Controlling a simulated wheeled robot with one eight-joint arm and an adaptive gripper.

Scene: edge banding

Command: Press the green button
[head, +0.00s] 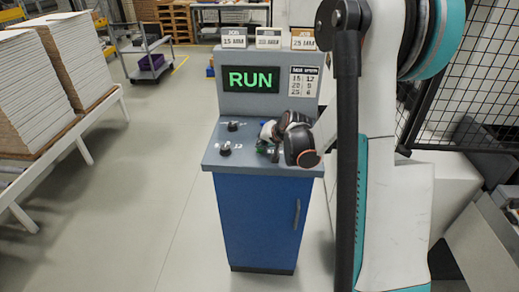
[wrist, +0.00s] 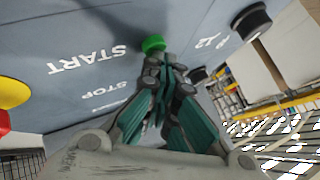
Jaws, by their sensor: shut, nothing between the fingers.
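The green button (wrist: 152,44) shows in the wrist view as a bright green cap on the grey-blue control panel (wrist: 60,40), near the START lettering. My gripper (wrist: 168,64) is shut and empty. Its closed fingertips are right at the button's edge in the picture; I cannot tell whether they touch it. In the head view my gripper (head: 268,142) is low over the right part of the console top and largely hides the panel there. The console's display (head: 251,80) reads RUN in green letters.
Two black knobs (head: 225,149) stand on the console's left part. A yellow and red button (wrist: 12,92) is at the wrist view's left edge. Stacked boards (head: 40,85) lie on a table at left. A mesh fence (head: 470,80) is at right. The floor left of the console is clear.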

